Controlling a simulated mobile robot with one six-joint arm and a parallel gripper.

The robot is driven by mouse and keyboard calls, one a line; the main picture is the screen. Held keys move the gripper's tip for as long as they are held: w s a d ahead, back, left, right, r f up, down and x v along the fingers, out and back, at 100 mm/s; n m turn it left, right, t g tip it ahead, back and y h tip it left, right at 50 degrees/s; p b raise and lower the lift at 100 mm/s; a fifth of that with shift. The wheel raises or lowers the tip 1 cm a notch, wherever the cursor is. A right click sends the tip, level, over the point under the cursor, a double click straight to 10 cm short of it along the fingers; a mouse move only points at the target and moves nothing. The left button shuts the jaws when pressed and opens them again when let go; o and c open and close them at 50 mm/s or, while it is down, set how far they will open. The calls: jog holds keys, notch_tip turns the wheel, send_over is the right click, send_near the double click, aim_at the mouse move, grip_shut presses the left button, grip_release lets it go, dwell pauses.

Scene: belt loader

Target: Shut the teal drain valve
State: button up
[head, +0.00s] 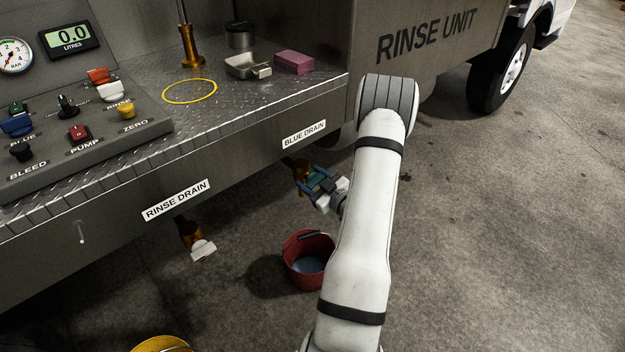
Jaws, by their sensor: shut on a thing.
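The teal drain valve handle (315,182) is under the panel edge, on a brass drain (300,168) below the "BLUE DRAIN" label (304,134). My gripper (314,183) reaches it from the lower right, and its blue fingers are shut on the teal handle. The fingers partly hide the handle, so its exact angle is hard to tell. The red bucket (308,260) stands on the floor below and holds some bluish liquid. I cannot make out any flow from the drain.
A second brass drain (190,232) with a white handle (203,250) hangs at the left under "RINSE DRAIN". A yellow bucket (160,344) is cut off at the bottom edge. The steel deck edge (215,153) overhangs both drains. Concrete floor at the right is clear.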

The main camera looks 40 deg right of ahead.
jog(key=shift+m, duration=1.8)
jog(key=o, duration=1)
jog(key=shift+s+d+p, duration=0.15)
jog(key=shift+s+p, duration=0.1)
jog(key=shift+s, duration=1.7)
jog(key=shift+s+d+p, duration=0.1)
jog(key=shift+s+p, duration=0.1)
jog(key=shift+s, duration=1.75)
